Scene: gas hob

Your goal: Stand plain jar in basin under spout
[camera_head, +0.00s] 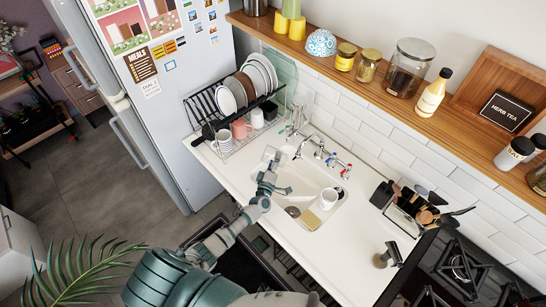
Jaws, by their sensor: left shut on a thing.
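My left arm reaches up from the bottom of the view to the left side of the basin (292,172). My left gripper (271,166) is shut on a small pale object (268,155), which looks like the plain jar. The gripper hides much of it, and I cannot tell whether it touches the basin rim. The tap with its spout (318,151) stands at the back of the basin, to the right of the gripper. My right gripper is not in view.
A white mug (328,199) and a yellow sponge (311,219) are at the basin's right and front. A dish rack (232,108) with plates and cups stands behind left. A utensil holder (419,206) stands right. The counter between is clear.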

